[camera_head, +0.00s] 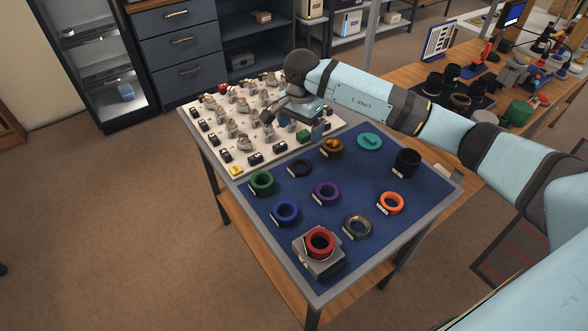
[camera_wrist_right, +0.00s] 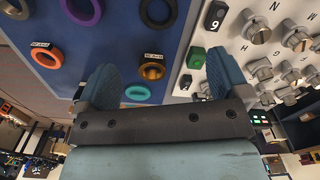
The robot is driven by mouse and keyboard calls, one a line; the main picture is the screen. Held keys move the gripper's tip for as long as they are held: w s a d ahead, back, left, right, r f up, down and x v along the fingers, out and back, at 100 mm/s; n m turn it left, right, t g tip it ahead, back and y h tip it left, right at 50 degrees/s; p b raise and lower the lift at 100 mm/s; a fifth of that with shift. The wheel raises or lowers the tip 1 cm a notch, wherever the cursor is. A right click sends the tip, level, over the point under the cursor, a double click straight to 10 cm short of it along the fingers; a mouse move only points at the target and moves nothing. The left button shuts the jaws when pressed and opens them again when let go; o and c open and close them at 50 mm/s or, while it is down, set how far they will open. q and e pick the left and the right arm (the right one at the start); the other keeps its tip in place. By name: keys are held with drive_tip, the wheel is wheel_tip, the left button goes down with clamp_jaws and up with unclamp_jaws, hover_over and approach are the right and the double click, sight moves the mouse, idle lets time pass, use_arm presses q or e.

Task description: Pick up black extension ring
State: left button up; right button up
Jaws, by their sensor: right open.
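The black extension ring (camera_head: 300,168) lies flat on the blue mat, near the edge of the white panel. A dark ring that looks like it shows at the top of the right wrist view (camera_wrist_right: 158,13), partly cut off. My right gripper (camera_head: 293,124) is above the white panel, up and left of the ring in the head view. My left gripper is not in view.
The white panel (camera_head: 216,150) bears several knobs and a green block (camera_head: 303,136).

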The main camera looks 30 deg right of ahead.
sight(299, 166)
wheel_tip(299, 166, down, 13)
drive_tip(key=shift+s+f, duration=0.1)
drive_tip(key=shift+f, duration=0.05)
drive_tip(key=c, duration=1)
